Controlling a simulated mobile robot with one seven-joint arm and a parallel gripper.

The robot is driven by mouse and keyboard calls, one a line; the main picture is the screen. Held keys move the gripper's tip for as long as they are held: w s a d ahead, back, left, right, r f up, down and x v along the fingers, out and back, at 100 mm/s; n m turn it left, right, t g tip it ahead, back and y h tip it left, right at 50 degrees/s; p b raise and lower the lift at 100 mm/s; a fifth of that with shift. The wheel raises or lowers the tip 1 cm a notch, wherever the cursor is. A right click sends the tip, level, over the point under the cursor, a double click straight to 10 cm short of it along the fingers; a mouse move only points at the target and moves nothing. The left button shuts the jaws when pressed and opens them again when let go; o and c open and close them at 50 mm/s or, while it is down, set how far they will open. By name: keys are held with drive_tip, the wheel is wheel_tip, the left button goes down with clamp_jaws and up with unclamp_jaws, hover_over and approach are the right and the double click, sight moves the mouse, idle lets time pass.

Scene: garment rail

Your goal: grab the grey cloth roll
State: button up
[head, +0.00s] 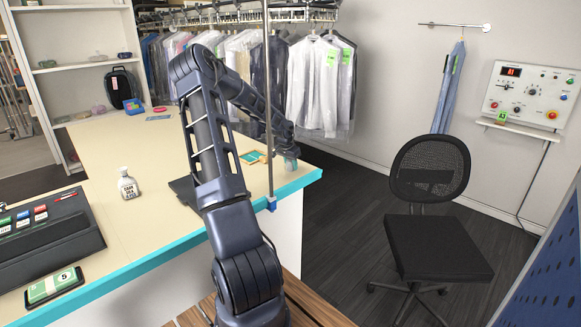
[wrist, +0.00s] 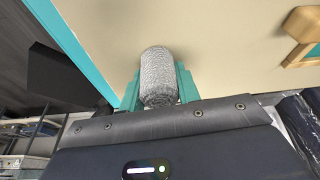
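The grey cloth roll (wrist: 158,72) is a ribbed grey cylinder in the middle of the wrist view. My gripper (wrist: 160,84) has one teal finger on each side of it, and both fingers appear to press against its sides. In the head view my gripper (head: 288,152) reaches down near the counter's far right end, with a small grey-green part of the roll or fingertips showing under it. I cannot tell whether the roll rests on the counter or is slightly above it.
The cream counter (head: 110,150) has a teal edge. A small wood-framed teal item (head: 251,157) lies left of my gripper. A thin metal pole (head: 268,90) stands close by the arm. A bottle (head: 128,184) stands on the counter. A black chair (head: 432,215) is at right.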

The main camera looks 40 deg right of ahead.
drive_tip(key=shift+c, duration=0.7)
drive_tip(key=shift+r, duration=0.1)
